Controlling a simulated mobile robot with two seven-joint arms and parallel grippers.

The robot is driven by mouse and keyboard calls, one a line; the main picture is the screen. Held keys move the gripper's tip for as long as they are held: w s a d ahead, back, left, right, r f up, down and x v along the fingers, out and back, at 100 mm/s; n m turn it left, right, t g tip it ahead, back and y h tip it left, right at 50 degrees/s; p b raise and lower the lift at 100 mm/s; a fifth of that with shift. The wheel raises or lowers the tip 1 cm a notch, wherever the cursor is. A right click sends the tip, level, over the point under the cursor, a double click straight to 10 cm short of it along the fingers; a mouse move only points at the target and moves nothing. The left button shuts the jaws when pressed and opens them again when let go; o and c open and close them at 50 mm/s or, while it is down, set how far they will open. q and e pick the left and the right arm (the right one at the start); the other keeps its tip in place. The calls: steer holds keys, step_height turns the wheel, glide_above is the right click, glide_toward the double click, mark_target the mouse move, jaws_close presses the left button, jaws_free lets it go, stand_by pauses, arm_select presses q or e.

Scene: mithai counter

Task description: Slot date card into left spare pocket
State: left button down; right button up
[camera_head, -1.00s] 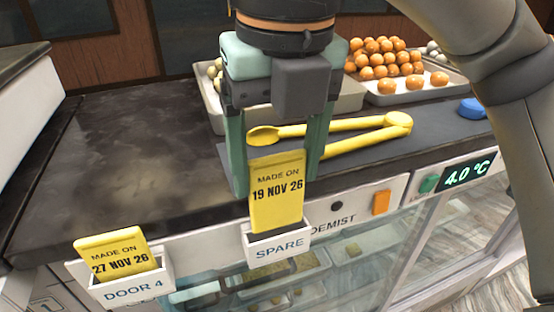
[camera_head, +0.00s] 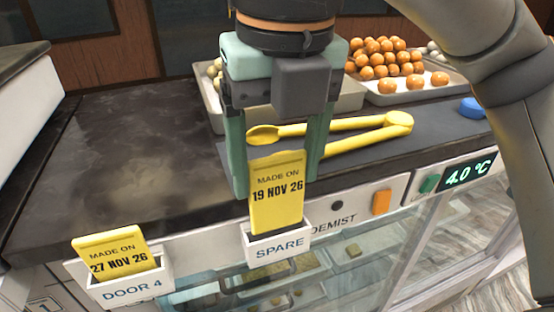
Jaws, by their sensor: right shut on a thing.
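The yellow date card (camera_head: 277,200), printed "MADE ON 19 NOV 26", stands upright with its lower edge inside the white pocket labelled "SPARE" (camera_head: 281,247) on the counter front. My right gripper (camera_head: 277,165) comes from above, its two green fingers on either side of the card's upper part, shut on the card. Another yellow card (camera_head: 112,250), printed "27 NOV 26", sits tilted in the "DOOR 4" pocket (camera_head: 132,289) at the lower left. My left gripper is not in view.
Yellow tongs (camera_head: 362,138) lie on a dark mat behind the gripper. Trays of round sweets (camera_head: 384,60) stand at the back. A blue round object (camera_head: 472,108) is at the right. The left countertop (camera_head: 120,150) is clear. Glass doors lie below the pockets.

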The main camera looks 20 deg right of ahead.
mark_target(276, 207)
steer(key=shift+f+b, duration=1.8)
steer(key=shift+f, duration=0.3)
steer(key=o, duration=1.3)
steer(key=shift+c, duration=0.2)
steer(key=shift+r+p, duration=1.15)
steer(key=shift+r, duration=0.25)
steer(key=shift+r+p, duration=1.95)
steer(key=shift+r, duration=0.25)
